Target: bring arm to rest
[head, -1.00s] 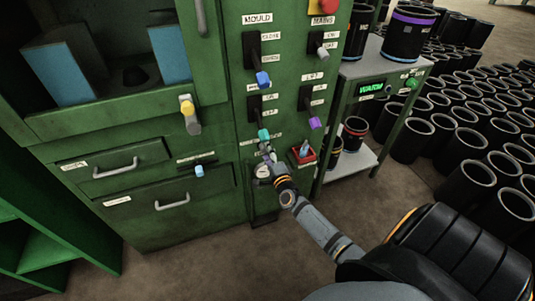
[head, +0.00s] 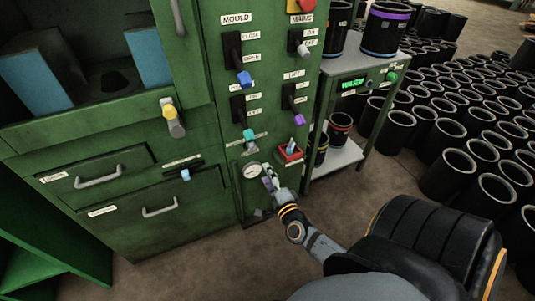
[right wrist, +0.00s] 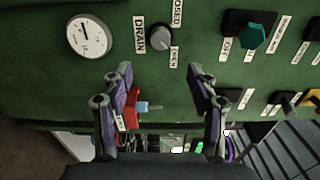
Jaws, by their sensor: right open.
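My right arm reaches in from the lower right in the head view. Its gripper (head: 270,180) is in front of the green cabinet's lower panel, just right of the round gauge (head: 252,171) and below the red switch box (head: 290,154). In the right wrist view the gripper (right wrist: 160,72) has its two fingers wide apart with nothing between them. The grey drain knob (right wrist: 159,37) shows beyond the fingertips, apart from them. The gauge (right wrist: 88,35) and a teal knob (right wrist: 252,37) are also there. My left gripper is not in view.
The green cabinet (head: 205,225) has levers and drawers. A grey stand (head: 340,155) with black sleeves is at its right. Many black sleeves (head: 448,173) stand on the floor at right. Bare floor (head: 180,272) lies in front of the cabinet.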

